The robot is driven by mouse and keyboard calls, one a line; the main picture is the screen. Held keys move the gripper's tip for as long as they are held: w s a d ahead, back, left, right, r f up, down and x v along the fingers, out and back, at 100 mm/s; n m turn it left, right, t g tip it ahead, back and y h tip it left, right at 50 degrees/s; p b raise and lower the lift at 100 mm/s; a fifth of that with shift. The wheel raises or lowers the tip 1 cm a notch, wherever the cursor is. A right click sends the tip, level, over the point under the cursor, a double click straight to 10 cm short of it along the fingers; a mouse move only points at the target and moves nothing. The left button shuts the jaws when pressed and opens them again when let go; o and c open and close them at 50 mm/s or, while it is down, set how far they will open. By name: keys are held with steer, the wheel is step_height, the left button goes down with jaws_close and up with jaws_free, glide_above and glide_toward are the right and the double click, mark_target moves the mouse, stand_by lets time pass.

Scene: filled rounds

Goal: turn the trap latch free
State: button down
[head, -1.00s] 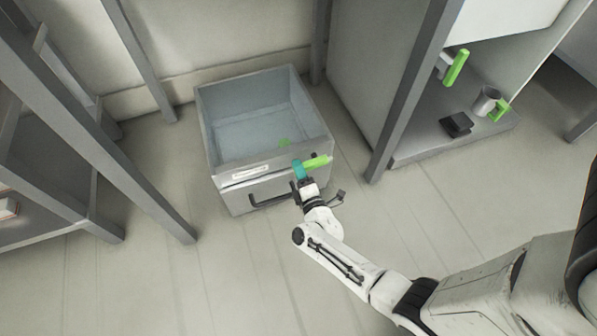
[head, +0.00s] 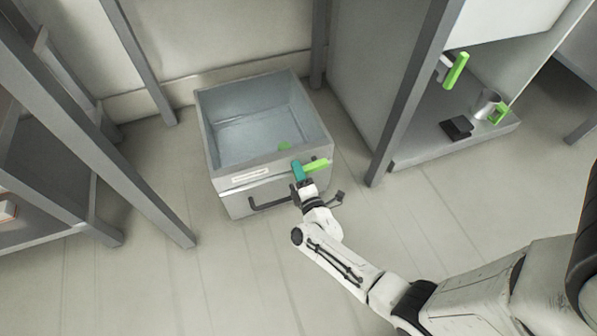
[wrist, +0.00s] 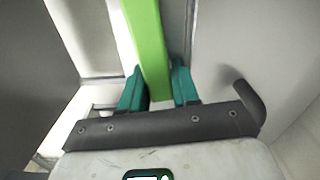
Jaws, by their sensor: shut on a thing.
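A green latch bar (head: 316,165) sits at the front right rim of an open grey box (head: 228,182). My gripper (head: 298,171) is at the near end of this bar, with its teal fingers at the box front. In the wrist view, the green bar (wrist: 147,45) runs up and away between the two teal fingers (wrist: 160,92), which are shut on it.
A dark handle (head: 270,203) crosses the box front beside my gripper. At right, a shelf holds a mug (head: 487,104) and black block (head: 456,128), below another green handle (head: 456,70). Grey posts flank the box.

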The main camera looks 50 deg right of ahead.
steer(key=shift+r+m+p, duration=0.45)
steer(key=shift+m+p, duration=0.25)
steer(key=shift+m, duration=0.1)
steer(key=c, duration=1.2)
jaws_free()
steer(key=p+v, duration=0.4)
steer(key=v, duration=0.7)
steer(key=shift+w, duration=0.1)
